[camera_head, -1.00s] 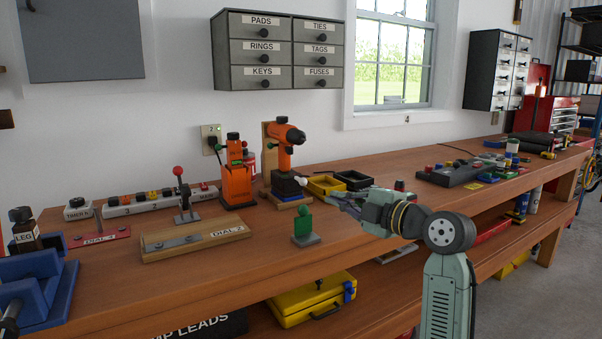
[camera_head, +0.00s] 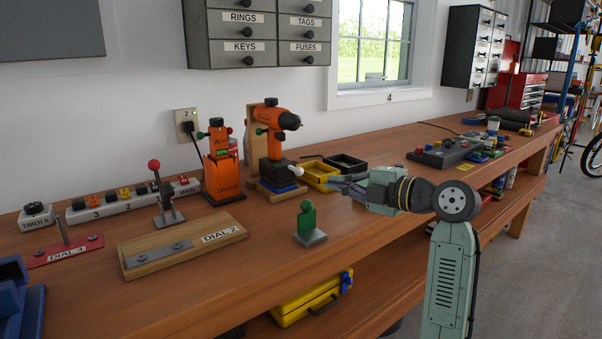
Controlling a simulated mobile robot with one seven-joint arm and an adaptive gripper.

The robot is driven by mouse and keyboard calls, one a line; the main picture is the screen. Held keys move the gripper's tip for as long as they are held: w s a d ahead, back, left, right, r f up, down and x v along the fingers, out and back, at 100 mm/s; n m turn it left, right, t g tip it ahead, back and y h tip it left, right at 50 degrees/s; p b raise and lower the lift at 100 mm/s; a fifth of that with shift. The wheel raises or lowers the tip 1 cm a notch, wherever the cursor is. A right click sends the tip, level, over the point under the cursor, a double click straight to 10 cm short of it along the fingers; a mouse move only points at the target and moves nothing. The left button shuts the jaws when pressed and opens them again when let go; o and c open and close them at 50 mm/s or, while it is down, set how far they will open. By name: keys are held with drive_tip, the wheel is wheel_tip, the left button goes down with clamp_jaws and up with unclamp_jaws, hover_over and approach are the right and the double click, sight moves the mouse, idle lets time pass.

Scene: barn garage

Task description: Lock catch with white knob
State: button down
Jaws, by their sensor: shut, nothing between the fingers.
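A small white knob (camera_head: 297,171) shows at the right side of the dark base under the orange drill (camera_head: 275,126) on the workbench. The catch it belongs to is too small to make out, and I cannot tell its position. My gripper (camera_head: 331,183) is shut and empty. It points left, with its fingertips a little to the right of the white knob and slightly lower in the picture. A small gap shows between them; their difference in depth is unclear.
A green upright piece on a grey plate (camera_head: 310,238) stands in front, below my gripper. Yellow (camera_head: 319,174) and black (camera_head: 346,163) trays lie behind the fingers. An orange charger (camera_head: 222,170) and the DIAL 2 board (camera_head: 184,246) are left. The front bench surface is partly clear.

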drive_tip(key=p, duration=0.6)
approach(295, 169)
drive_tip(key=a, duration=0.5)
drive_tip(key=shift+w+a+f, duration=0.1)
drive_tip(key=shift+w+f, duration=0.05)
drive_tip(key=shift+w, duration=0.4)
drive_tip(key=shift+w+f, duration=0.2)
drive_tip(key=shift+w, duration=0.4)
drive_tip(key=shift+b+x, duration=0.95)
drive_tip(key=shift+b, duration=0.2)
drive_tip(key=shift+r, duration=0.15)
